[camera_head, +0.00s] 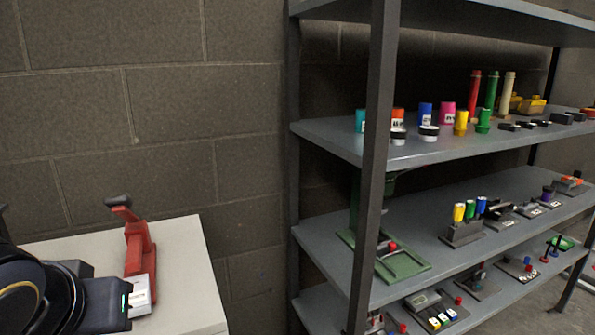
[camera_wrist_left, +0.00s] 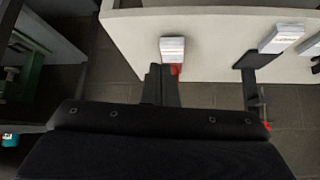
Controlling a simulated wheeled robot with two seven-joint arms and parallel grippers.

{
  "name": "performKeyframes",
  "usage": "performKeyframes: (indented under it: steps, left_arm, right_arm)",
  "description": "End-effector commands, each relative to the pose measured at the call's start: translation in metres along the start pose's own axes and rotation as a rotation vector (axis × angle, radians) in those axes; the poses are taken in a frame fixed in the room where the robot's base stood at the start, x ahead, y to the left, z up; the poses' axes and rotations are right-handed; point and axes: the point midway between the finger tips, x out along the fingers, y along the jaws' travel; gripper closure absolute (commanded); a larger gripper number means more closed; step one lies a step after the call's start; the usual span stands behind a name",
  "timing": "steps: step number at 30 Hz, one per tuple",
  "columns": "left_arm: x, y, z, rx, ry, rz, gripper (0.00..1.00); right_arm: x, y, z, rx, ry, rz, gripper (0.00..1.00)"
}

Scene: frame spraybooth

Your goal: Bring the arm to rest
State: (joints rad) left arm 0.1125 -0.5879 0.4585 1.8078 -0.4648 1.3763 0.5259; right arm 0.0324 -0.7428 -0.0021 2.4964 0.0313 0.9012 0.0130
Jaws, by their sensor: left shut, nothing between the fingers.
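In the wrist view my left gripper (camera_wrist_left: 162,72) is shut and empty. Its dark fingers stick out from the black gripper body, over or beside the edge of the pale table. A white labelled block (camera_wrist_left: 172,50) with a bit of red shows just past the fingertips; I cannot tell whether they touch it. In the head view my black left arm (camera_head: 65,300) comes in at the lower left, and its fingers cannot be made out there. My right gripper is not in view.
A red lever device (camera_head: 140,245) with a black handle stands on the pale table (camera_head: 185,260), close to my left arm. Right of the table is a grey shelf rack (camera_head: 371,170) with colourful small items. More white blocks (camera_wrist_left: 282,38) show at the wrist view's right.

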Motion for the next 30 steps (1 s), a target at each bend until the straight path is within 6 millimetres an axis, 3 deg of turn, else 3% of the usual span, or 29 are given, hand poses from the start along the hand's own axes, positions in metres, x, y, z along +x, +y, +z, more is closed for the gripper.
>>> performKeyframes:
  steps: [12, 21, 22, 30]
  left_arm:
    - [0.093, 0.013, 0.103, 0.072, -0.198, 0.26, 1.0]
    - [0.138, 0.039, 0.193, 0.007, -0.278, 0.502, 1.0]
    - [0.122, 0.038, 0.176, 0.012, -0.271, 0.496, 1.0]
    - [0.074, 0.036, 0.135, 0.015, -0.271, 0.49, 1.0]
  right_arm:
    - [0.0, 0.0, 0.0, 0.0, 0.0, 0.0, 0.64]
    - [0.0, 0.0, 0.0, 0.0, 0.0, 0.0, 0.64]
    - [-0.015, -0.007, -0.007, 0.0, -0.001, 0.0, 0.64]
    - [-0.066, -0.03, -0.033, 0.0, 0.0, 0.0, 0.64]
